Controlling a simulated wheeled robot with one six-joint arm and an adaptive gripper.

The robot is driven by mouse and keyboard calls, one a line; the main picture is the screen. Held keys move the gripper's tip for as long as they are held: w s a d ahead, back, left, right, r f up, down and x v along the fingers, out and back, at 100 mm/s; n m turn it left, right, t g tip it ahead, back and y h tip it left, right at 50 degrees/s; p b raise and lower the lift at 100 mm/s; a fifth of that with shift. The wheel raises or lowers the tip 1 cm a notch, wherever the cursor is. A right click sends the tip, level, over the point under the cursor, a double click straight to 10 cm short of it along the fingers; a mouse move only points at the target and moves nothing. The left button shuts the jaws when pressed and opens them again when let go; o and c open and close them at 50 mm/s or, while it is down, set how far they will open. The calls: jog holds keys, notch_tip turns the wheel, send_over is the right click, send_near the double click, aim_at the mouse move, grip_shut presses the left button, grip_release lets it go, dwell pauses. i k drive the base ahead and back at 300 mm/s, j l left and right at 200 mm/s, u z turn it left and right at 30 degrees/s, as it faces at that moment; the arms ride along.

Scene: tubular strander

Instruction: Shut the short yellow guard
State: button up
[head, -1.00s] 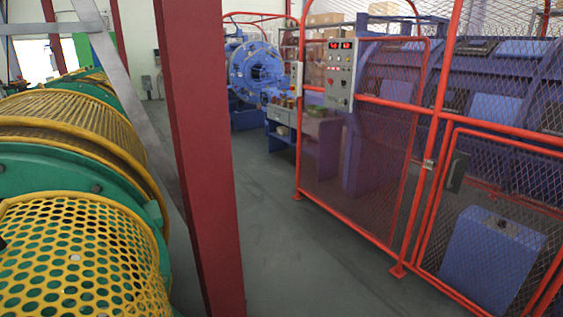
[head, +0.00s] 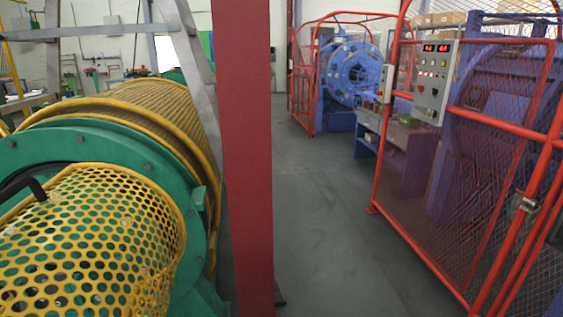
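The short yellow guard (head: 97,240) is a perforated curved cover at the lower left of the head view. It has a yellow rim and a black handle (head: 38,189) at its upper left. It lies against a large green ring (head: 150,160). Green shows through its holes. Its left and lower parts run out of the frame, so I cannot tell whether it is open or shut. Behind the ring is a longer yellow barred guard (head: 155,105). My gripper is not in view.
A red post (head: 248,150) stands close in front, right of the green machine. A grey floor aisle (head: 330,220) runs beyond it. Red mesh fencing (head: 480,150) with a control box (head: 436,82) lines the right side. A blue machine (head: 353,72) stands at the back.

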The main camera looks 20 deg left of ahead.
aim_at(39, 195)
jog(key=l+u, duration=0.1)
jog(key=u, duration=0.35)
jog(key=l+u, duration=0.15)
jog(key=u, duration=0.3)
jog(key=k+j+u, duration=0.15)
jog(key=j+u, duration=0.8)
